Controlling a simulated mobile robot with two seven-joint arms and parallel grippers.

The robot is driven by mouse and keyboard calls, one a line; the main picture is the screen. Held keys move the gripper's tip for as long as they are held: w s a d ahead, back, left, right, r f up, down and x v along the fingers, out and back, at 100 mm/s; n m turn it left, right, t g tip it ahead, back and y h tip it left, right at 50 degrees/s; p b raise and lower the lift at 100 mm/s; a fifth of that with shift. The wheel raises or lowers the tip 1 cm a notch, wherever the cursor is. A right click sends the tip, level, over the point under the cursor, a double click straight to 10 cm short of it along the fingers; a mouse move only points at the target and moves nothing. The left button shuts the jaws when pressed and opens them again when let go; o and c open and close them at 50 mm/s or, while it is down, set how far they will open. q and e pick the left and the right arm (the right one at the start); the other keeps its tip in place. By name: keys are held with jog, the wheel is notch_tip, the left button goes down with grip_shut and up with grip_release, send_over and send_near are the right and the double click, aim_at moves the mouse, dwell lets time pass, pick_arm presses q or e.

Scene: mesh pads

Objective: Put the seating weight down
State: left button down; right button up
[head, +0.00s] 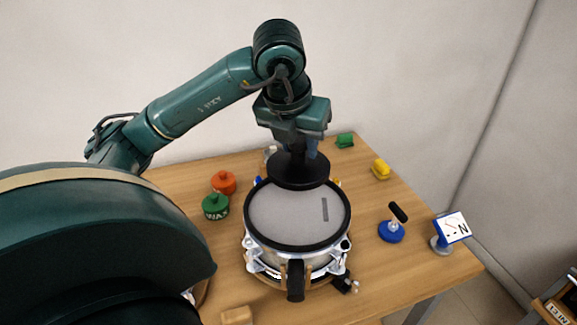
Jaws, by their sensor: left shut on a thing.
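My left gripper (293,143) comes down from above, shut on the seating weight (298,171), a wide black disc. The disc hangs level over the far rim of the drum. I cannot tell whether it touches the drum. The gripper's fingertips are partly hidden against the dark weight. The drum has a grey mesh pad (290,216) inside a black hoop, with a dark grey strip on its right side. The near and middle parts of the pad are bare. My right gripper is not in view.
A green tin (215,207) and an orange-red pot (223,182) stand left of the drum. A green block (344,140) and a yellow block (380,170) lie behind right. A blue-based handled tool (391,231) and a card stand (452,229) are at right. Bare wooden table (410,272) lies between.

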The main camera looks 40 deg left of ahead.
pick_arm(q)
notch_tip(320, 180, down, 9)
jog(key=shift+f, duration=0.1)
jog(key=shift+w+f, duration=0.1)
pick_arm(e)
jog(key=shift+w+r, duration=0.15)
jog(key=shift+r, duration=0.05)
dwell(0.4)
pick_arm(q)
jog(key=shift+f, duration=0.15)
jog(key=c, duration=1.4)
grip_release()
jog(key=shift+f+b, duration=0.25)
jog(key=shift+b, duration=0.05)
jog(key=o, duration=0.5)
jog(key=shift+c, duration=0.2)
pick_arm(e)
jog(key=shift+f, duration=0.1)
pick_arm(q)
jog(key=shift+s+r, duration=0.15)
jog(key=shift+s, duration=0.05)
